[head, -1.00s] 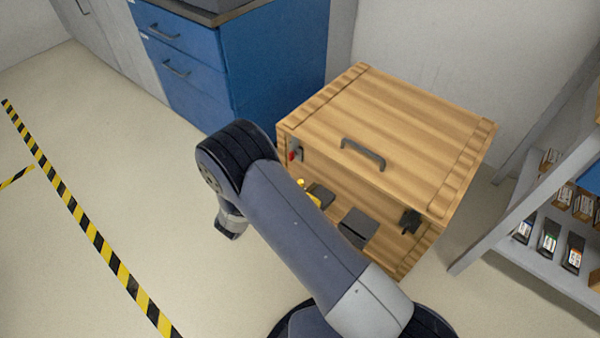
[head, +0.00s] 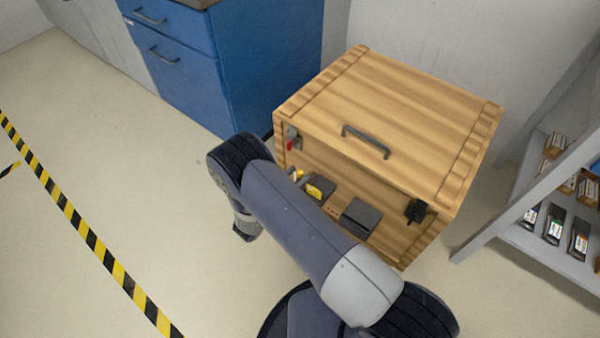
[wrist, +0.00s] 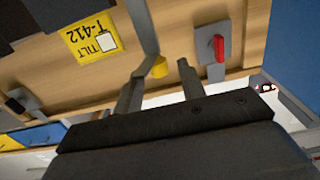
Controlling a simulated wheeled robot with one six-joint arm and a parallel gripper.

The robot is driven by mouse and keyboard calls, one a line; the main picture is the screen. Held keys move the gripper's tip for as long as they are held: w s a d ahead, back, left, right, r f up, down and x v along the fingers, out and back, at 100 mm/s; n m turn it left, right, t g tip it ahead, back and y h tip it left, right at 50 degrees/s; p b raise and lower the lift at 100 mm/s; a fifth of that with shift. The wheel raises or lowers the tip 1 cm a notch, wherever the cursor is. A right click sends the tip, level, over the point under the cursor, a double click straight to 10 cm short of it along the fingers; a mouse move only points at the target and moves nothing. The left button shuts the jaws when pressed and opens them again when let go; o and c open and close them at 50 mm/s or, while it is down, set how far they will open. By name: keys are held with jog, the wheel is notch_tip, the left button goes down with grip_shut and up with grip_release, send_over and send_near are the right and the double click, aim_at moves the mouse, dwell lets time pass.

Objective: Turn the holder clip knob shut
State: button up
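A wooden case (head: 400,105) with a lid and a dark handle stands on the floor in the head view. On its front left, a red knob (head: 291,144) sits on a grey plate; the wrist view shows the red knob (wrist: 217,48) upright at right. A small yellow knob (wrist: 160,68) shows at the end of a grey bar in the wrist view. I cannot tell for certain which knob is the holder clip's. My gripper (wrist: 160,67) is open, with the yellow knob beyond and between its fingertips; contact is unclear.
A yellow tilt label (wrist: 90,38) is on the case, left of the fingers. A black latch (head: 416,210) is at the case's right front. A blue cabinet (head: 270,65) stands behind left, a grey shelf (head: 545,175) right. Floor is clear at left.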

jog(key=shift+x, duration=1.2)
jog(key=shift+c, duration=0.6)
grip_shut()
